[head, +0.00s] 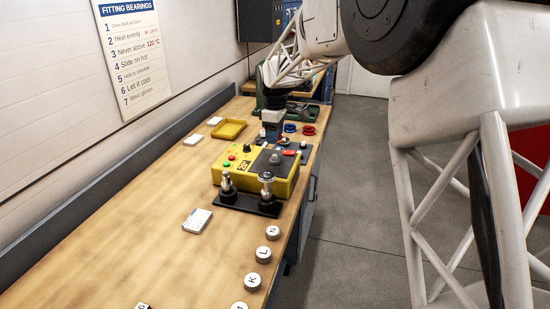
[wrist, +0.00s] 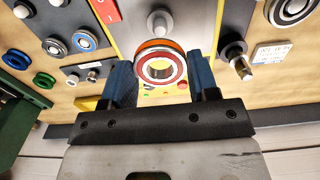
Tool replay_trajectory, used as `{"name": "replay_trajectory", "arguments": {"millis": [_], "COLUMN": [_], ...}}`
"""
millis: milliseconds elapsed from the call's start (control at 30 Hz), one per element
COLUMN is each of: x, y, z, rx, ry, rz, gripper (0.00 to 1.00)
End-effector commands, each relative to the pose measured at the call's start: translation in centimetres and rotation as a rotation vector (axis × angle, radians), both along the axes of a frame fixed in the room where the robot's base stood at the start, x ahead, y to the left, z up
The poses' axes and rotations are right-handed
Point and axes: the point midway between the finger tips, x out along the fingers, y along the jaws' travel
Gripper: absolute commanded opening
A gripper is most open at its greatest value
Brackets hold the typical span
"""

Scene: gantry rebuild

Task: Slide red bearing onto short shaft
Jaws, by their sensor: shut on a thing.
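My gripper (wrist: 160,85) is shut on the red bearing (wrist: 181,70), a ring with a red face and orange rim held between blue fingertips. In the head view my gripper (head: 272,136) is beyond the yellow box, and the bearing cannot be made out clearly there. Two silver shafts stand upright on a black base at the box's near side. The left one (head: 228,183) looks shorter than the right one (head: 267,184). The left shaft also shows in the wrist view (wrist: 241,67), to the right of the held bearing and apart from it.
The yellow box (head: 228,170) with buttons and a grey knob-like post (head: 276,157) lies between my gripper and the shafts. A white card (head: 197,220) lies left of the base.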

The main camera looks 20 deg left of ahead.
Motion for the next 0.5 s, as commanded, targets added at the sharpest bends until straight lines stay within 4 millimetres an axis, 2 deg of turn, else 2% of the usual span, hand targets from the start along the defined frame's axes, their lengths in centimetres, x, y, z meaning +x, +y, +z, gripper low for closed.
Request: {"name": "replay_trajectory", "arguments": {"millis": [333,500], "x": [-0.1,-1.0], "y": [0.1,1.0], "z": [0.0,0.1], "rx": [0.0,0.0], "ry": [0.0,-0.001], "rz": [0.0,0.001], "gripper": [0.26,0.26]}}
